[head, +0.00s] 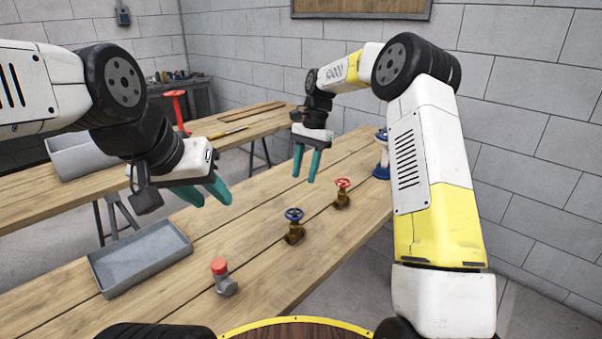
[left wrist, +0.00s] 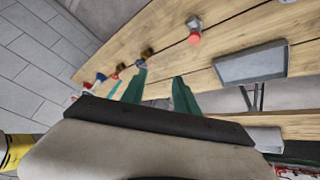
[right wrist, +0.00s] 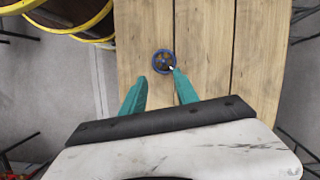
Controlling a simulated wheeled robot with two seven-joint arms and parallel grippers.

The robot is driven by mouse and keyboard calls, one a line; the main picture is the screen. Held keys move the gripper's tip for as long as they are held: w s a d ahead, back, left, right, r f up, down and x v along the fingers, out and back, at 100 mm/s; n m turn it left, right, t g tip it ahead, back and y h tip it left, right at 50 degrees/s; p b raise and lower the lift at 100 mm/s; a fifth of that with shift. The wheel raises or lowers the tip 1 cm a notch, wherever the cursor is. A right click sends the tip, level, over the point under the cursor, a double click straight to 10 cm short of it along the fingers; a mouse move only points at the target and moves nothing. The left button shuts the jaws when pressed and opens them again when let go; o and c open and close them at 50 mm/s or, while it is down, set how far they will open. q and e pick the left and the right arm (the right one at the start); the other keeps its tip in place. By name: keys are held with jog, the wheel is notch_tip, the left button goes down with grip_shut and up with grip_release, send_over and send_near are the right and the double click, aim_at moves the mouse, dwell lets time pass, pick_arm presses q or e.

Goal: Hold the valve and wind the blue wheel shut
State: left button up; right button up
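A brass valve with a blue wheel (head: 294,215) stands upright on the near wooden table. My left gripper (head: 205,196) is open and empty in the head view, above the table and to the left of the valve. Its parted fingers (left wrist: 158,86) also show in the left wrist view. My right gripper (head: 306,170) is open and empty, fingers down, above the table behind the valve. In the right wrist view a blue wheel (right wrist: 163,62) shows just beyond its parted fingertips (right wrist: 158,80); I cannot tell its height gap.
A brass valve with a red wheel (head: 342,192) stands behind right. A red-capped grey fitting (head: 223,277) and a grey tray (head: 140,257) are at the front left. A blue-and-white fitting (head: 381,160) stands at the right edge. A second table (head: 235,141) is behind.

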pick_arm(q)
jog(key=shift+o, duration=1.4)
jog(key=w+a+f+m+g+y, duration=0.4)
jog(key=f+m+y, duration=0.25)
jog(key=f, duration=0.25)
jog(key=m+t+y, duration=0.4)
jog(key=m+t, duration=0.3)
jog(key=m, duration=1.1)
send_over(292, 218)
jog(key=s+a, duration=0.7)
notch_tip(292, 218, down, 10)
jog(key=w+d+f+m+t+h, duration=0.25)
jog(key=d+f+m, duration=0.4)
jog(key=d, duration=0.45)
jog(key=shift+t+h, duration=0.35)
jog(key=shift+h, duration=0.05)
jog(key=x, duration=1.2)
jog(key=shift+s+f, duration=0.2)
jog(key=shift+f, duration=0.15)
pick_arm(e)
jog(key=f, duration=0.1)
jog(key=w+f, duration=0.1)
jog(key=shift+a+f+m+g, duration=0.3)
jog(key=shift+m, duration=0.1)
pick_arm(q)
jog(key=shift+c, duration=0.4)
